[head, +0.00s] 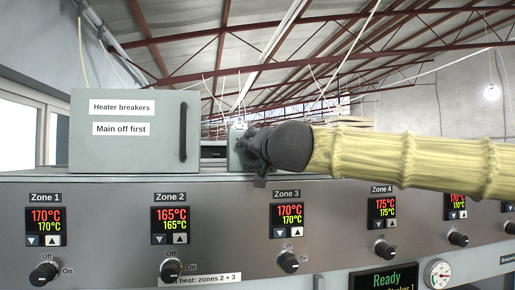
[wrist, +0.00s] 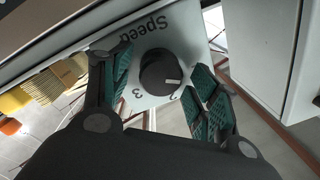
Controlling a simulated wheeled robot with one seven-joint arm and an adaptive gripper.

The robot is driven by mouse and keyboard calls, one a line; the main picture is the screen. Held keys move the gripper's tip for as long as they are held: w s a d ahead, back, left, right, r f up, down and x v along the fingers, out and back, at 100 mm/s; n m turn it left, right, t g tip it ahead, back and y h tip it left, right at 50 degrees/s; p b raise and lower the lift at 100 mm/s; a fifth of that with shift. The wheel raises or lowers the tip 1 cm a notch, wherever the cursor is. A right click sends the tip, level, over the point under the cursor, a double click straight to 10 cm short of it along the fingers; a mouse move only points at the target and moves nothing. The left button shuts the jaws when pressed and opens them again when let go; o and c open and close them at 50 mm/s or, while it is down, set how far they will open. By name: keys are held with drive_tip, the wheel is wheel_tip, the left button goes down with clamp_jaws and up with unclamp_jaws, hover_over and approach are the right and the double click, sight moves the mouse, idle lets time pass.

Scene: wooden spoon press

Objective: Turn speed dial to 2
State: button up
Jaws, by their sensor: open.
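The speed dial (wrist: 158,74) is a round black knob with a white pointer mark, on a light panel (wrist: 190,38) lettered "Speed" in the wrist view. Its mark points to the right in that picture. A "3" is printed below the knob; another number to its right is partly hidden by a finger. My gripper (wrist: 157,62) is open, with one green-padded finger on each side of the knob. I cannot tell whether the pads touch it. In the head view my gripper (head: 258,165) is in front of a small grey box (head: 236,150), and the dial is hidden.
A grey heater breakers box (head: 125,130) with a dark handle stands left of my gripper. Below is a control panel (head: 110,220) with several zone displays and protruding Off/On knobs (head: 172,269). A white cabinet (wrist: 266,50) stands right of the dial in the wrist view.

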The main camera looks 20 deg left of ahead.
drive_tip(key=c, duration=1)
drive_tip(key=shift+m, duration=0.4)
drive_tip(key=m+b, duration=0.2)
drive_tip(key=m, duration=0.1)
drive_tip(key=m+b, duration=0.1)
drive_tip(key=b, duration=0.1)
drive_tip(key=shift+f+m, duration=0.25)
drive_tip(key=shift+m, duration=0.05)
drive_tip(key=m+b, duration=0.2)
drive_tip(key=m, duration=0.1)
drive_tip(key=shift+m+t+b, duration=0.3)
drive_tip(key=shift+b, duration=0.05)
drive_tip(key=shift+r+m+b, duration=0.1)
drive_tip(key=shift+m+b, duration=0.95)
drive_tip(key=shift+m, duration=0.45)
